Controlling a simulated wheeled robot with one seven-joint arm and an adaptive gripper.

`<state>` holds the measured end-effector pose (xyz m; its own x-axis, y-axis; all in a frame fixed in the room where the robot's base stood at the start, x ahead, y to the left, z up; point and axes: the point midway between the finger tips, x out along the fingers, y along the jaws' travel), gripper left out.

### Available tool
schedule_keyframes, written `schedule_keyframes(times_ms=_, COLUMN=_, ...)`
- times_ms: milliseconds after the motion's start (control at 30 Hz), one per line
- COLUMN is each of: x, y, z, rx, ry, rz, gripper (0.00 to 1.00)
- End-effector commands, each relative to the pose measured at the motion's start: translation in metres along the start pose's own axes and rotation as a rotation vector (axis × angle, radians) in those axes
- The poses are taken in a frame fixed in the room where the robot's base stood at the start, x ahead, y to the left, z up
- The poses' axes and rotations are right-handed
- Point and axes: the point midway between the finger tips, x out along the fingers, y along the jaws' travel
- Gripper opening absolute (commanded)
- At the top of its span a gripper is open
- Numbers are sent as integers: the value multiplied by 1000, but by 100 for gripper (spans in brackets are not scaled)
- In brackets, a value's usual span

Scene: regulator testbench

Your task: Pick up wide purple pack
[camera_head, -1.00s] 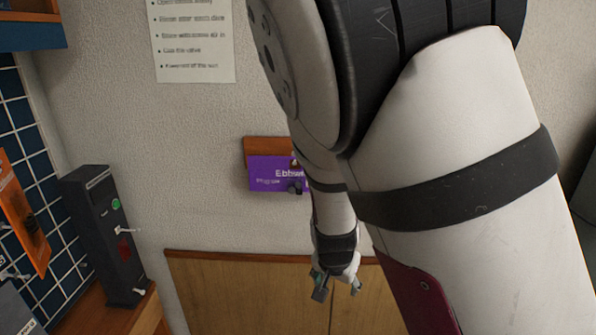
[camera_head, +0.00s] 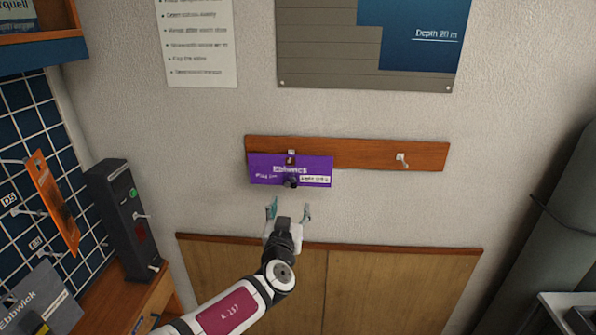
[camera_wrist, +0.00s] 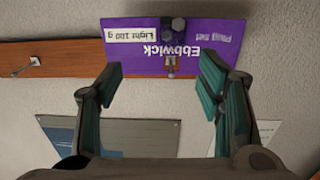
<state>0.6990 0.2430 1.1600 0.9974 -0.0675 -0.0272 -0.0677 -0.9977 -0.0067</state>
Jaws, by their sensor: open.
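The wide purple pack (camera_head: 265,172) hangs from a peg on a wooden wall rail in the head view. It reads "Ebbwick" and has a white label at its lower right. A dark knob-like part (camera_head: 291,183) sits at its lower middle. My gripper (camera_head: 288,212) is open and empty just below the pack, with its fingers pointing up toward it. In the wrist view the pack (camera_wrist: 143,60) appears upside down, beyond and between the two spread fingers (camera_wrist: 162,75). The fingers appear apart from it.
The wooden rail (camera_head: 360,154) has a second, bare peg (camera_head: 402,160) to the right. At the left are a dark upright box (camera_head: 118,225) with pegs, an orange pack (camera_head: 52,203) and a grey pack (camera_head: 40,300). A wooden cabinet (camera_head: 400,290) stands below.

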Motion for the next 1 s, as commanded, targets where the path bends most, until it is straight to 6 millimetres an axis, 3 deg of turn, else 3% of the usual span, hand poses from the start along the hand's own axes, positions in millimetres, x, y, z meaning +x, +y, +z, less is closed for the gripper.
schedule_keyframes(times_ms=133, x=0, y=-14, z=-6, rx=-8, ry=30, rz=-37, gripper=61)
schedule_keyframes(times_ms=533, x=66, y=-16, z=-5, rx=-7, ry=30, rz=-34, gripper=61)
schedule_keyframes(times_ms=867, x=86, y=-17, z=-8, rx=-7, ry=29, rz=-34, gripper=61)
schedule_keyframes(times_ms=1000, x=103, y=-21, z=-9, rx=-7, ry=29, rz=-34, gripper=61)
